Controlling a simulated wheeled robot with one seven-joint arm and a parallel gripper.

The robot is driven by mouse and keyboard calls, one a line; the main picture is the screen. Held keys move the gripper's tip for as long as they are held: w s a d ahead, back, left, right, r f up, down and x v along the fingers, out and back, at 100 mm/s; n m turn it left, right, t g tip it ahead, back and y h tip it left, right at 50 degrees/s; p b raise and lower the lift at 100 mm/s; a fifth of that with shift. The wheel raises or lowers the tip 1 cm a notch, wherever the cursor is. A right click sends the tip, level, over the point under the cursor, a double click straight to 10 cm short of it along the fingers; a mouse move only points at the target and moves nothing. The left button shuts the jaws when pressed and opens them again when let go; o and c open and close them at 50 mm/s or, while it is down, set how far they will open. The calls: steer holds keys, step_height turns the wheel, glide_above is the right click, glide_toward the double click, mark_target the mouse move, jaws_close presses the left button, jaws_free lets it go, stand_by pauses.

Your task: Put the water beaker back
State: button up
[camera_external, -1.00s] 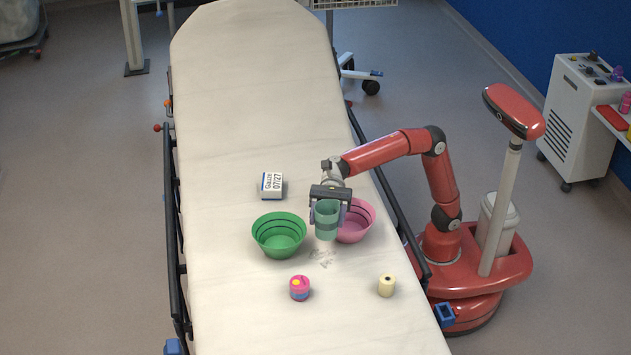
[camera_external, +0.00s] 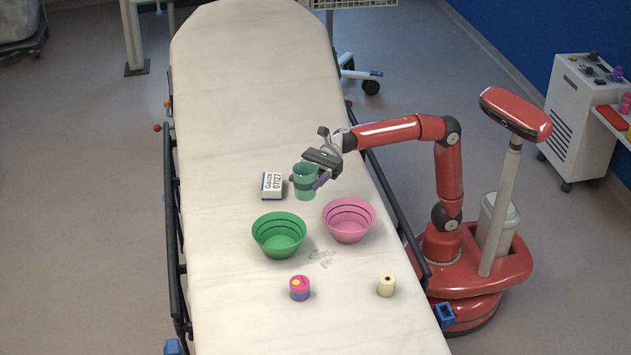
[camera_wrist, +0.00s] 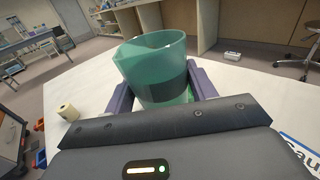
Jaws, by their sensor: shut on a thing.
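The water beaker is a translucent green cup (camera_external: 304,183) with a dark band. My gripper (camera_external: 306,184) is shut on it and holds it near the white gauze box, behind the two bowls. The beaker looks roughly upright; I cannot tell whether its base touches the sheet. In the wrist view the beaker (camera_wrist: 155,62) sits between the two purple-grey fingers, its open rim toward the top. Part of its lower side is hidden behind the gripper body.
The white gauze box (camera_external: 272,186) is just left of the beaker. A green bowl (camera_external: 279,247) and a pink bowl (camera_external: 349,232) stand nearer. A pink patterned roll (camera_external: 299,288) and a cream roll (camera_external: 387,285) are at the front. The stretcher's far half (camera_external: 250,80) is clear.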

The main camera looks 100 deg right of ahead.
steer(key=s+d+r+m+t+h+p, duration=0.1)
steer(key=s+d+r+m+t+h, duration=0.25)
steer(key=d, duration=0.55)
steer(key=w+d+m+t+h, duration=0.1)
steer(key=d+m+t+h, duration=0.1)
steer(key=d+m+h, duration=0.5)
steer(key=w+a+r+n+y+p, duration=0.1)
steer(key=w+a+r+n+p, duration=0.15)
steer(key=a, duration=0.65)
steer(key=w+a+r+n+p, duration=0.1)
steer(key=w+a+r+p, duration=0.15)
steer(key=a, duration=0.55)
steer(key=s+a+n+y+p, duration=0.15)
steer(key=s+a, duration=0.25)
steer(key=a, duration=0.7)
steer(key=s+a+m+p, duration=0.15)
steer(key=s+a, duration=0.25)
steer(key=a, duration=0.8)
steer(key=shift+n, duration=0.5)
steer(key=shift+a+f+b, duration=0.1)
steer(key=shift+f+b, duration=3.45)
steer(key=shift+f, duration=6.25)
